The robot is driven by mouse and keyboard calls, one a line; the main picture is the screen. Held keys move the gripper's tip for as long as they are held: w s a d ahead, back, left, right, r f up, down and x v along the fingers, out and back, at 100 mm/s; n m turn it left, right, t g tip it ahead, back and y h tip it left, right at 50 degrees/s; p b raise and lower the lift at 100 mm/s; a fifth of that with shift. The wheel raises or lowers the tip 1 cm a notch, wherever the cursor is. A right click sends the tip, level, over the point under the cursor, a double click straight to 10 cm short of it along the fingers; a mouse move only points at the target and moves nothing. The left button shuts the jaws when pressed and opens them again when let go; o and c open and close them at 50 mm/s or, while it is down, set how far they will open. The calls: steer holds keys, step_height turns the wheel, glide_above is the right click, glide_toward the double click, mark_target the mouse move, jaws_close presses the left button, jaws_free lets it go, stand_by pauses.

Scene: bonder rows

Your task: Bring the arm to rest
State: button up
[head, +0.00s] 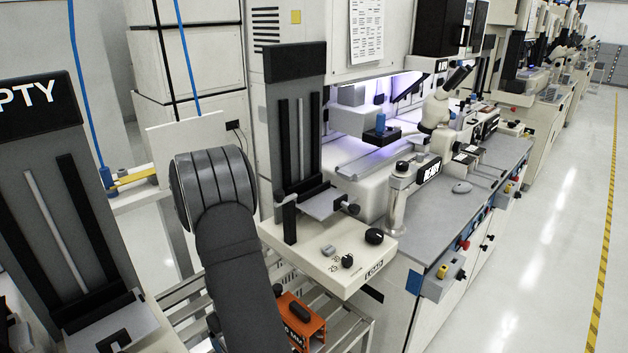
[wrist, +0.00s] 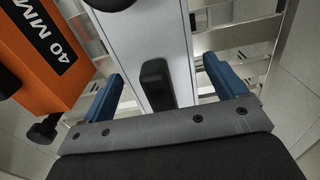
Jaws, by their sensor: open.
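My gripper (wrist: 163,75) shows in the wrist view with its two blue fingers spread wide apart. Between and beyond the fingers is a light grey panel (wrist: 145,45) with a black handle (wrist: 156,84). I cannot tell how far the panel is from the fingers, but neither finger is seen closed on it. In the head view my dark arm reaches up in the lower left foreground, and the gripper itself is hidden there.
An orange box marked 40 MM (wrist: 45,55) is close left of the fingers; an orange box also shows in the head view (head: 302,322), beside my arm. A slatted metal rack (head: 345,325) lies below. Machines (head: 350,235) stand behind; the aisle floor (head: 560,220) is clear.

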steer(key=r, duration=0.1)
steer(key=d+r, duration=0.1)
steer(key=shift+r, duration=0.3)
steer(key=d+r, duration=0.6)
steer(key=d, duration=0.4)
steer(key=w+d+r+m, duration=0.3)
steer(key=r, duration=0.6)
steer(key=w+d+r+m, duration=0.3)
steer(key=w+d+r, duration=0.1)
steer(key=r, duration=0.4)
steer(key=w+d+r+m, duration=0.3)
steer(key=w+r, duration=0.1)
steer(key=r, duration=0.5)
steer(key=shift+w+d+r, duration=0.25)
steer(key=shift+d+r, duration=0.05)
steer(key=s+a+f+n, duration=0.3)
steer(key=a+f, duration=0.1)
steer(key=f, duration=0.5)
steer(key=s+a+f+n, duration=0.3)
steer(key=f, duration=0.7)
steer(key=shift+s+a, duration=0.15)
steer(key=shift+a, duration=0.2)
